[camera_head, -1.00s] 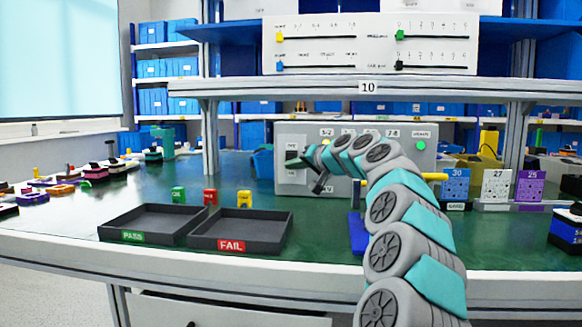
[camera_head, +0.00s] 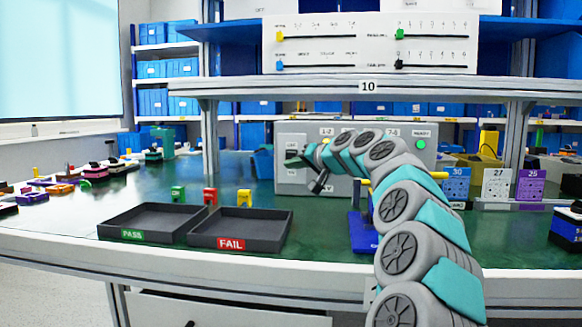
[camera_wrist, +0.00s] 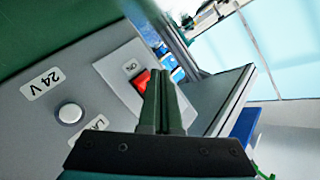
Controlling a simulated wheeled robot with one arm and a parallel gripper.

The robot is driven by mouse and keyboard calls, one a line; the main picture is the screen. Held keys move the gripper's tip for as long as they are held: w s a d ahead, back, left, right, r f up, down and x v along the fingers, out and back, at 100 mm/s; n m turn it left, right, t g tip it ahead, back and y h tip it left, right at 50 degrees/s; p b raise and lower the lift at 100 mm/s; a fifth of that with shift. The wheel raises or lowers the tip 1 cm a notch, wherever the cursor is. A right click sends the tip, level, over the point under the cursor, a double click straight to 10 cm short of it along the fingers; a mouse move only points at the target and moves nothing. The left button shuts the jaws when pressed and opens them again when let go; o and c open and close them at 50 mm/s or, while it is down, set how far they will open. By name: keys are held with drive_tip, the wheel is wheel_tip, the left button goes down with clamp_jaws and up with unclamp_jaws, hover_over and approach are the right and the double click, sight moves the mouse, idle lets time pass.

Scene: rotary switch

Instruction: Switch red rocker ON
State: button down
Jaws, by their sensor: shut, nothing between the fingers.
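The red rocker (camera_wrist: 142,80) sits on a light plate marked ON, on a grey panel box (camera_head: 290,187) at the back of the green bench. In the wrist view my gripper (camera_wrist: 163,78) is shut and empty, its fingertips right beside the rocker and partly covering it. I cannot tell whether they touch it. In the head view my gripper (camera_head: 294,158) is at the left part of the panel box, and the rocker is hidden there. The rocker's tilt is not clear.
A round white button (camera_wrist: 70,113) and a 24 V label are on the same panel. A green lamp (camera_head: 421,144) is at the panel's right. PASS (camera_head: 150,236) and FAIL (camera_head: 232,244) trays stand in front. A shelf beam (camera_head: 330,88) crosses above.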

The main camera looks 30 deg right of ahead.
drive_tip(key=s, duration=0.1)
drive_tip(key=s+a, duration=0.1)
drive_tip(key=s+a+b, duration=0.1)
drive_tip(key=shift+s+a+r, duration=0.25)
drive_tip(key=shift+s+r, duration=0.15)
idle(0.4)
